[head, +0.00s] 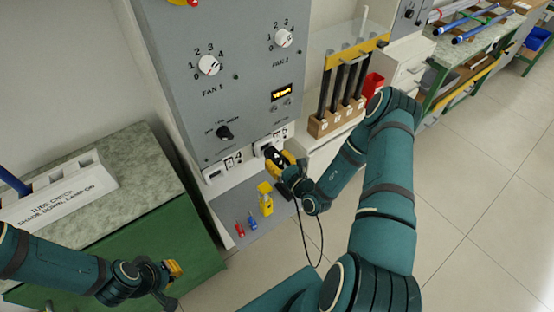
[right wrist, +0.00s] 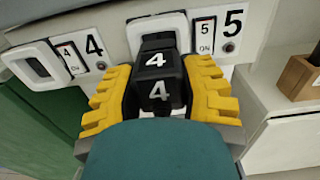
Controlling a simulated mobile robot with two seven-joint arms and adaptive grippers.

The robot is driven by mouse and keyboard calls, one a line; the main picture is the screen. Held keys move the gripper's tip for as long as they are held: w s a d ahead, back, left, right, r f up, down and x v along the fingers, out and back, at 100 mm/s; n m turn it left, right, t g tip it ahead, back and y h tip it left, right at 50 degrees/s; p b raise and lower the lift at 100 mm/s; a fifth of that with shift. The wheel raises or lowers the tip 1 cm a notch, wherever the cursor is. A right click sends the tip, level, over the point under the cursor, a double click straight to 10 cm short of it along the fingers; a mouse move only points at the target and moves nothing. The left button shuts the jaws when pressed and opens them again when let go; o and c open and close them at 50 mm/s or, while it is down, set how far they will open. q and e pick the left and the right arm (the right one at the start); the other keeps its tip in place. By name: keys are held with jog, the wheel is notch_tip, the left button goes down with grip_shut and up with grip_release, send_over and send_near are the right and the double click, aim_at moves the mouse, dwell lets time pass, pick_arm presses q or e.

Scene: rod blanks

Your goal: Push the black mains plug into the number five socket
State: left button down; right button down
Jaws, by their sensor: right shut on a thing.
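The black plug (right wrist: 160,80), marked with a white 4 on two faces, is between the yellow fingers of my right gripper (right wrist: 160,95), which is shut on it. The plug is in front of the number five socket (right wrist: 158,27), left of the switch marked 5; the white socket surround shows around its top. How deep the plug sits cannot be told. In the head view my right gripper (head: 280,165) is at the lower panel, with a black cable (head: 304,235) hanging below. My left gripper (head: 172,268) is low at the left, away from the panel; its opening is unclear.
The number four socket (right wrist: 35,65) is to the left and looks empty. A grey shelf (head: 225,207) below the panel holds a yellow item (head: 265,200) and small red (head: 239,229) and blue (head: 252,222) pieces. A rod rack (head: 335,122) stands to the right.

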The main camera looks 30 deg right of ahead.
aim_at(271, 154)
jog(key=shift+w+a, duration=0.15)
jog(key=shift+w, duration=1.5)
jog(key=shift+c, duration=2.4)
grip_release()
jog(key=s, duration=1.2)
jog(key=shift+d, duration=0.45)
